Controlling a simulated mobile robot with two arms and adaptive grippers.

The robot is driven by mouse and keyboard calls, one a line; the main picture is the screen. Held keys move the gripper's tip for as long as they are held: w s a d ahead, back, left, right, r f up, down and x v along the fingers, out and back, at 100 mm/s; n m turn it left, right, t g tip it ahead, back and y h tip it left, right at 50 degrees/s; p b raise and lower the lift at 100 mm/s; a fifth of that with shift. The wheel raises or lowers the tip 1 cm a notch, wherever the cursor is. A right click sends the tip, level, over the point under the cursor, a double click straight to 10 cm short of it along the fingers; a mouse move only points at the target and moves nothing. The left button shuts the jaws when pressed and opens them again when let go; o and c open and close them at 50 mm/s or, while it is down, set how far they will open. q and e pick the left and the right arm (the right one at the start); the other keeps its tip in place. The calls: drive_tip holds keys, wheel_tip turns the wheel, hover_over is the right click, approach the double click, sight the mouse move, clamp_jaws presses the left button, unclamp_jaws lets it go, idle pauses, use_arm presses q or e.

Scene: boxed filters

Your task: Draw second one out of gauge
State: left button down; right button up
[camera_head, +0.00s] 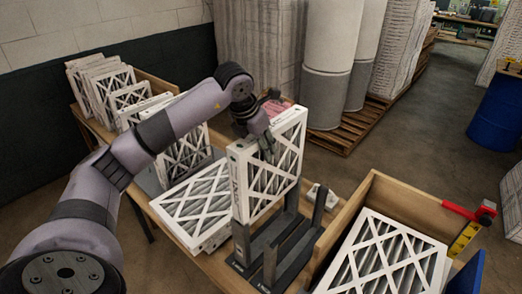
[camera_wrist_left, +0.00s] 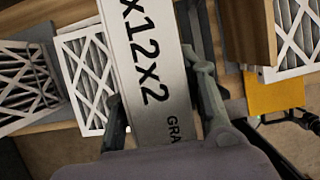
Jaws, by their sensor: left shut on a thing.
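My left gripper (camera_head: 266,146) is shut on a white-framed filter (camera_head: 270,178) by its top edge. The filter is upright above the dark grey gauge (camera_head: 275,240), a slotted stand with upright posts. Its lower edge is at the post tops; I cannot tell whether it is still between them. In the left wrist view the fingers (camera_wrist_left: 160,108) lie on both sides of the held filter (camera_wrist_left: 146,62), with "x12x2" printed on its edge. My right gripper is not in view.
Filters lie flat (camera_head: 195,205) left of the gauge. More filters (camera_head: 105,85) stand in a row at the back left. A wooden crate (camera_head: 400,195) at right holds a filter (camera_head: 385,262); a red and yellow tool (camera_head: 468,228) is at its rim. A blue barrel (camera_head: 495,110) stands behind.

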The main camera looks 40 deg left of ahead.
use_arm(q)
drive_tip(key=shift+r, duration=1.9)
drive_tip(key=shift+r, duration=1.2)
wheel_tip(320, 180, up, 9)
